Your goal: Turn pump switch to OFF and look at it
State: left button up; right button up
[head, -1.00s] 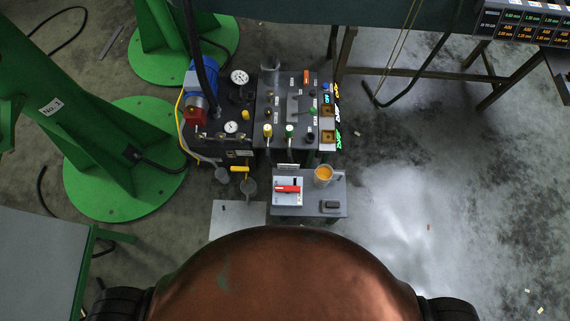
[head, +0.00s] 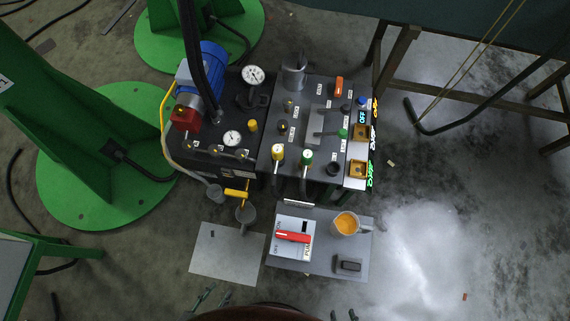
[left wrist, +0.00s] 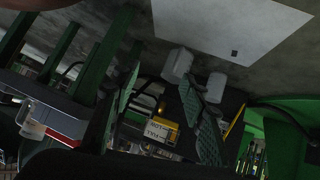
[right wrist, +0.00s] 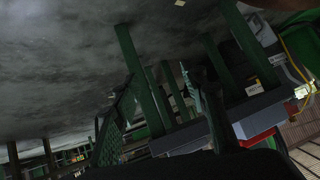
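The pump switch is a white box (head: 299,225) with a red handle (head: 293,237) and small lettering, on a grey stand at lower centre of the head view. The handle lies roughly sideways across the box. The lettering is too small to tell surely which position it marks. The red and white switch also shows at the left edge of the left wrist view (left wrist: 52,128), and partly in the right wrist view (right wrist: 258,137). My left gripper (head: 207,297) is open and empty, left of and nearer than the switch. My right gripper (right wrist: 155,110) is open and empty; only its fingertips show at the bottom of the head view.
A cup of orange liquid (head: 345,225) and a small dark block (head: 348,266) share the stand (head: 315,262). Behind is the machine panel (head: 318,125) with gauges, valves and a blue motor (head: 210,68). A pale plate (head: 226,255) lies to the left. Floor at right is open.

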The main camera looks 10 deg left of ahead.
aim_at(293, 236)
jog(key=z, duration=1)
jog(key=k, duration=1.3)
jog(key=u, duration=1.45)
jog(key=i, duration=0.5)
